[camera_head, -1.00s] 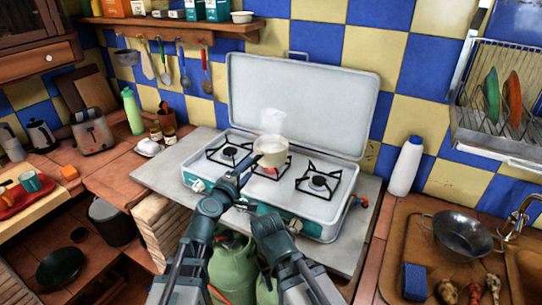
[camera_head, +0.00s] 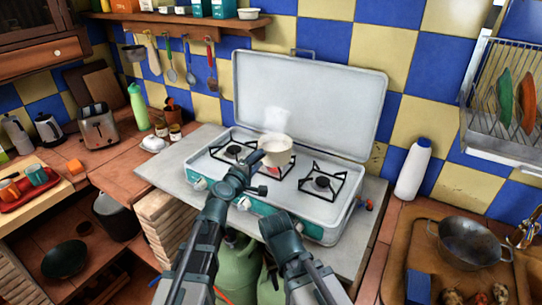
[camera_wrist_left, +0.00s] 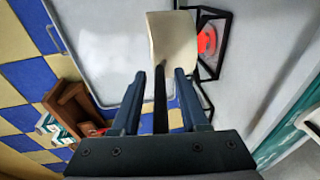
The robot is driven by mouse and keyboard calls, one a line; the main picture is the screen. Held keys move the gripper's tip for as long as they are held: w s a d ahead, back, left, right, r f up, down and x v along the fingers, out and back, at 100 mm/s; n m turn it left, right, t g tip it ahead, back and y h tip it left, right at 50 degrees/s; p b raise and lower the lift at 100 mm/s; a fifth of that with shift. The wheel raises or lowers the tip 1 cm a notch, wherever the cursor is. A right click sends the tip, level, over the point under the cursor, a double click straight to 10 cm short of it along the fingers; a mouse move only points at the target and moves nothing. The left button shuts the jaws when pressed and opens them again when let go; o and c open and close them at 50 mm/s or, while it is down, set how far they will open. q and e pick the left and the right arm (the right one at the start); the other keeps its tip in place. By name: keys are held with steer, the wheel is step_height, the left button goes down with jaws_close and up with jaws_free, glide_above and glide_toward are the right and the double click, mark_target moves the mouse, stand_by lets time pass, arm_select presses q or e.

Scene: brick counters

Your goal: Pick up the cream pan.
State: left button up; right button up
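My left gripper (camera_wrist_left: 160,78) is open around the handle, with a gap visible on both sides. In the head view my left gripper (camera_head: 254,164) reaches the pan's near side and hides most of the handle. My right gripper (camera_head: 278,226) is low in front of the stove; its fingers cannot be made out.
A red-glowing burner (camera_wrist_left: 207,38) shows beside the pan. The raised stove lid (camera_head: 310,100) stands behind. An empty burner (camera_head: 322,183) is to the right.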

arm_select(q)
jaws_close()
stand_by(1.2)
